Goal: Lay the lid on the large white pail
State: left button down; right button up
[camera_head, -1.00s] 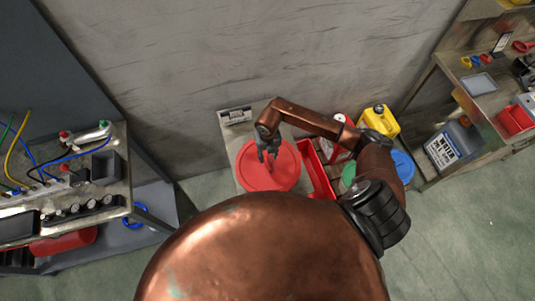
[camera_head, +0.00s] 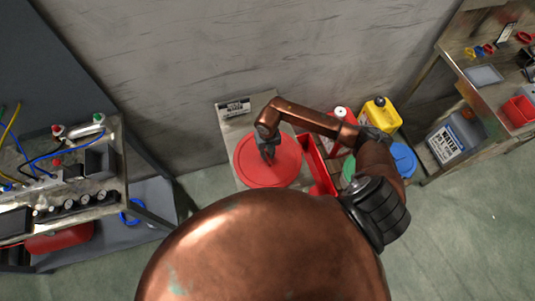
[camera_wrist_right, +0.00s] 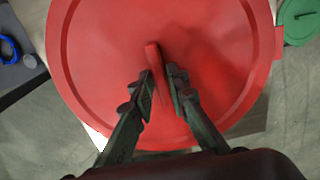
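The red round lid (camera_head: 267,172) has a raised rim and an upright red handle in its middle. It lies below my right gripper (camera_head: 268,155), left of the red tray. In the right wrist view the lid (camera_wrist_right: 95,50) fills most of the picture. There my right gripper (camera_wrist_right: 161,78) has its fingers close on both sides of the handle (camera_wrist_right: 153,56) and looks shut on it. What is under the lid is hidden, and I cannot tell if it touches anything below. I see no large white pail. My left gripper is not in view.
A red tray (camera_head: 318,170), a yellow can (camera_head: 380,114) and a blue round lid (camera_head: 404,158) are right of the lid. A green disc (camera_wrist_right: 298,18) shows in the right wrist view. Benches stand at left (camera_head: 75,210) and right (camera_head: 465,80). A wall is behind.

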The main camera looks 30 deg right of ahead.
grip_shut()
jog(key=shift+r+p, duration=2.15)
jog(key=shift+r, duration=0.85)
